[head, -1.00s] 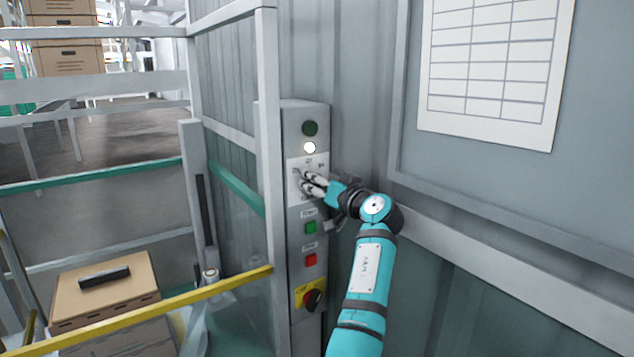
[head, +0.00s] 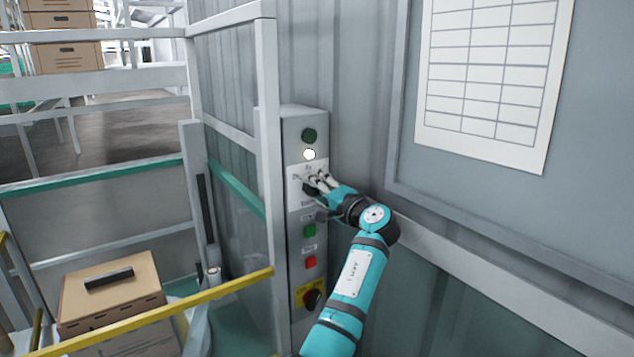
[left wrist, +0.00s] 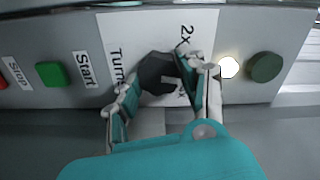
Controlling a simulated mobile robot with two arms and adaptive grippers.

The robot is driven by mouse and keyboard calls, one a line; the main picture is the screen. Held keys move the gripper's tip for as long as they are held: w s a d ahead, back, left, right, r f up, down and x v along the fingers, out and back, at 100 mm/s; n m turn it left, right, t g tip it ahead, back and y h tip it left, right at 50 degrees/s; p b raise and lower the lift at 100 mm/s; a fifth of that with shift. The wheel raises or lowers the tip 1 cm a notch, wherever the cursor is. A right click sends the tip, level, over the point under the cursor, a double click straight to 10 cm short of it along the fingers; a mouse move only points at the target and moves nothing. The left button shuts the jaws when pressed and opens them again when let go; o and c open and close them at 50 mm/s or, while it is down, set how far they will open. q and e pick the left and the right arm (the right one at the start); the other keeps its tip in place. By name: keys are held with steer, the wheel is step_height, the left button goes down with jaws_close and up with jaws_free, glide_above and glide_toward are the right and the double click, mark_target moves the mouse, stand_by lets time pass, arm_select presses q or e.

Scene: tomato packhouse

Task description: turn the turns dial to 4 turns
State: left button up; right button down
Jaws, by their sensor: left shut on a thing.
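The turns dial is a black knob (left wrist: 158,74) on a white plate marked "Turns" and "2x" in the left wrist view. In the head view its dark edge (head: 308,188) shows beside my fingers. My left gripper (head: 320,180) reaches the panel from the right and is shut on the dial. In the left wrist view its two fingers (left wrist: 165,98) stand on either side of the knob. The fingers cover part of the scale, and I cannot read which mark the dial points to. My right gripper is not in view.
The grey control panel (head: 293,235) also has a dark green button (head: 309,136), a lit white lamp (head: 309,154), a green start button (head: 309,230), a red stop button (head: 310,262) and a black knob on yellow (head: 312,298). A grey post (head: 268,150) stands close on its left.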

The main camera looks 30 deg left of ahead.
arm_select(q)
steer(key=m+p, duration=0.6)
steer(key=m, duration=0.1)
steer(key=shift+m, duration=0.4)
steer(key=shift+f, duration=0.1)
steer(key=o, duration=1.2)
steer(key=shift+c, duration=0.2)
steer(key=shift+d, duration=0.1)
steer(key=v, duration=1.1)
steer(key=shift+s+d, duration=0.2)
steer(key=shift+d, duration=0.15)
